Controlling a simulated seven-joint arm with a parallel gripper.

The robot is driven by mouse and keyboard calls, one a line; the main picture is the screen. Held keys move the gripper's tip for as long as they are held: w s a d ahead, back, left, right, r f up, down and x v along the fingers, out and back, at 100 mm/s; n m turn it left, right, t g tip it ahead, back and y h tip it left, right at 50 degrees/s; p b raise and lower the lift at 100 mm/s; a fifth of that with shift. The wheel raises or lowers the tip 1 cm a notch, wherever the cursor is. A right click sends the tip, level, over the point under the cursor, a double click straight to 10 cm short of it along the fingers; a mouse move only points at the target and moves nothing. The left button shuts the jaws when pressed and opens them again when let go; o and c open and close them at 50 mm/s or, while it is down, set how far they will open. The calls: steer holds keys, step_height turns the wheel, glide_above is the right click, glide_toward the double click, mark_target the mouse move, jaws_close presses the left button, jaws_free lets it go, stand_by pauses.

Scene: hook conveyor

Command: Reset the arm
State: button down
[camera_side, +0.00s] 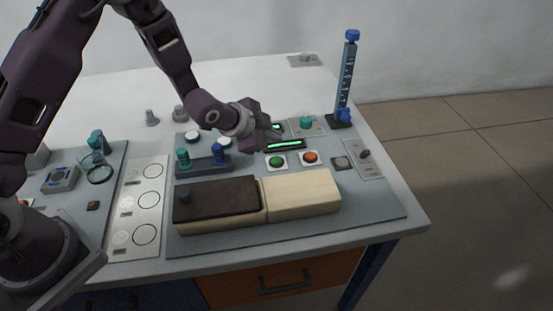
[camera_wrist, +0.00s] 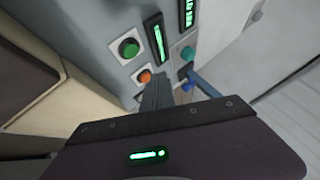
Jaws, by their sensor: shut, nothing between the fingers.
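My gripper (camera_side: 274,133) is shut and empty in the side view, above the back middle of the grey panel board, beside a green-lit display (camera_side: 285,144). In the wrist view my gripper's dark fingers (camera_wrist: 158,88) point toward the panel, close to an orange button (camera_wrist: 144,76) in the picture. A green button (camera_wrist: 129,48) lies to their upper left. In the side view, the green button (camera_side: 277,161) and the orange-red button (camera_side: 310,157) sit in front of the gripper. Whether the fingers touch anything cannot be told.
A long box (camera_side: 302,192) with a dark sliding lid (camera_side: 215,199) lies along the front. A tall blue post (camera_side: 347,80) stands at the back right. Blue and teal knobs (camera_side: 184,158) stand left of my gripper. The table's back left is mostly clear.

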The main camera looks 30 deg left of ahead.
stand_by(0.4)
steer(key=s+a+r+n+g+y, duration=0.1)
steer(key=s+a+r+n, duration=0.2)
steer(key=s+r, duration=0.45)
steer(key=s+a+r+n, duration=0.2)
steer(key=s+r, duration=0.2)
steer(key=r, duration=0.6)
steer(key=s+r+n+g, duration=0.1)
steer(key=s+r+n, duration=0.1)
steer(key=s, duration=1)
steer(key=s+a+r+n+g, duration=0.1)
steer(key=s+r+n, duration=0.1)
steer(key=s, duration=1)
steer(key=shift+a+r+n, duration=0.3)
steer(key=shift+n, duration=0.6)
